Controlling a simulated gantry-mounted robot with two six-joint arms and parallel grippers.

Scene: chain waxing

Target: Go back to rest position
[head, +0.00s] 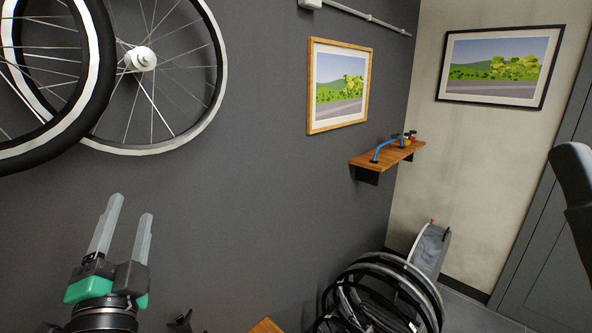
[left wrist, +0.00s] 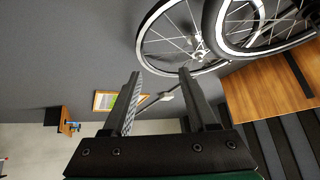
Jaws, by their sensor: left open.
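My left gripper (head: 132,208) is at the lower left of the head view, in front of the dark grey wall. Its two grey fingers point up and stand apart with nothing between them. In the left wrist view the same open fingers (left wrist: 160,73) reach toward the wall, with the space between them empty. My right gripper is not in view.
Bicycle wheels (head: 141,59) hang at the upper left. A wooden shelf (head: 388,153) with a blue-handled tool is on the wall, below a framed picture (head: 311,85). Several tyres (head: 430,292) stand at the bottom. A wooden surface (left wrist: 262,95) shows in the wrist view.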

